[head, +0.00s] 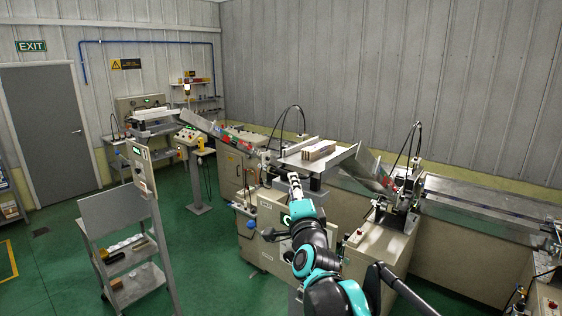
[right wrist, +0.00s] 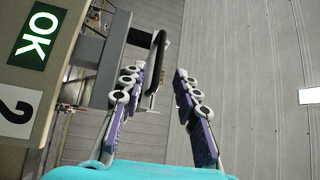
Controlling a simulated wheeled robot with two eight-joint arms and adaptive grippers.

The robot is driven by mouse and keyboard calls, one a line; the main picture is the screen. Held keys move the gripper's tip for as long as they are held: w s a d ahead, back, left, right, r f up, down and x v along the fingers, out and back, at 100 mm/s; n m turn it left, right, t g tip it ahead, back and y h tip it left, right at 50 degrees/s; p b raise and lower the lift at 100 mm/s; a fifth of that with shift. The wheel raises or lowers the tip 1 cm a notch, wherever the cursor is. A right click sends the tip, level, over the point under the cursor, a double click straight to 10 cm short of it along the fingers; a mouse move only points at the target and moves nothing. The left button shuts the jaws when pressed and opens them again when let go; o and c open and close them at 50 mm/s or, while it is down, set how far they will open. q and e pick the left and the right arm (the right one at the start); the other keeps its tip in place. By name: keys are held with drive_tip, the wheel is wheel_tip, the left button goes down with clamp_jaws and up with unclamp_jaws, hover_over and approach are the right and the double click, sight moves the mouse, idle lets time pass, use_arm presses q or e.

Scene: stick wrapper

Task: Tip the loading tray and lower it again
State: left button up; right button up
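The pale metal loading tray (head: 293,152) looks roughly level on top of the machine in the middle of the head view. Tan stacked pieces (head: 319,149) sit on it. My right gripper (head: 294,181) is just in front of and below the tray's near side. In the right wrist view the two fingers of my right gripper (right wrist: 157,92) stand apart. A black bar handle (right wrist: 158,55) reaches between their tips, closer to the left finger; I cannot tell whether they touch. My left gripper is not in view.
A panel with a green OK sign (right wrist: 33,36) is close on the left in the right wrist view. Sloped metal chutes (head: 372,173) flank the tray.

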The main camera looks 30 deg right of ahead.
drive_tip(key=x, duration=0.7)
drive_tip(key=shift+w+f+p, duration=0.1)
drive_tip(key=shift+w+p, duration=0.1)
drive_tip(key=shift+p, duration=0.2)
clamp_jaws()
